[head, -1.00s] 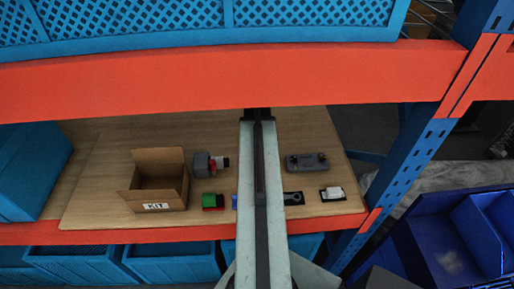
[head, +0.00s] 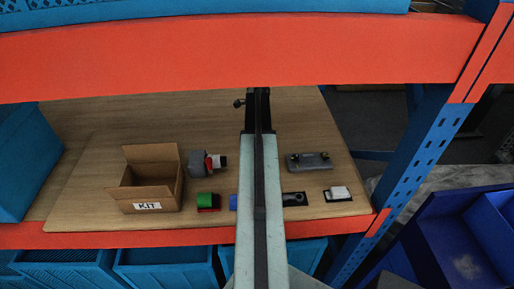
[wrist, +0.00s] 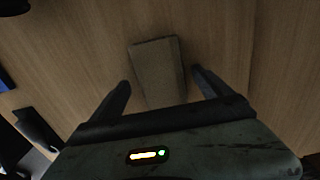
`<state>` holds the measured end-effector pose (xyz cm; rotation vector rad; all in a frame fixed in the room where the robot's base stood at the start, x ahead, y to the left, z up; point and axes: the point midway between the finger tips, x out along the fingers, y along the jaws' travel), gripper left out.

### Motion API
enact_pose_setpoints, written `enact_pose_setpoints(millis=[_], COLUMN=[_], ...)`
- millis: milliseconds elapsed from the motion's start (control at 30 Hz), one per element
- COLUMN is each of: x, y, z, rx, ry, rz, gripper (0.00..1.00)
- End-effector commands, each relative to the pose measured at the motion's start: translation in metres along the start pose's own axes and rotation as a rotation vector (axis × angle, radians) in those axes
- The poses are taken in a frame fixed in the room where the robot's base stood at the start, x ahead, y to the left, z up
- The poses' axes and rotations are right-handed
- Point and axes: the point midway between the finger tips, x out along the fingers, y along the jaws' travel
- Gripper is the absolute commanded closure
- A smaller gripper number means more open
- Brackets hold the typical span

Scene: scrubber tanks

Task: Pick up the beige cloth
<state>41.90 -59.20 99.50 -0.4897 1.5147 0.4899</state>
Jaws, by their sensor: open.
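The beige cloth (wrist: 155,75) shows in the wrist view as a dim, grey-brown folded rectangle lying on the wooden board. My gripper (wrist: 160,82) is open, with one dark finger on each side of the cloth's lower part. I see gaps between the fingers and the cloth's sides, and cannot tell the height of the fingers above the board. The cloth's lower end meets the dark edge of my gripper in the picture. In the head view I cannot make out the cloth; my arm covers the middle of the board.
On the wooden board (head: 95,165) stand an open KIT box (head: 147,190), a grey-and-red part (head: 205,163), a green-and-red block (head: 207,201), a grey controller (head: 309,161) and a white item (head: 340,192) on a black base. An orange beam (head: 240,60) crosses above.

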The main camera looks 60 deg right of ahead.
Motion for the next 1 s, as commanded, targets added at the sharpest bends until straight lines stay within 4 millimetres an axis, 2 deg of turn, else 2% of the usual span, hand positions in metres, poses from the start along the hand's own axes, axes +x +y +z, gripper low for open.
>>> enact_pose_setpoints(millis=[33, 267, 500, 533, 567, 767, 1000], x=[0.012, 0.008, 0.008, 0.008, 0.008, 0.006, -0.014], y=[0.0, 0.0, 0.0, 0.0, 0.0, 0.0, 0.0], z=[0.0, -0.001, -0.001, -0.001, -0.001, -0.001, -0.002], rx=[0.0, 0.001, 0.001, 0.001, 0.001, 0.002, 0.002], ry=[0.0, 0.0, 0.0, 0.0, 0.0, 0.0, 0.0], rz=[0.0, 0.0, 0.0, 0.0, 0.0, 0.0, 0.0], gripper=[0.11, 0.11, 0.76, 0.76, 0.82, 0.83, 0.83])
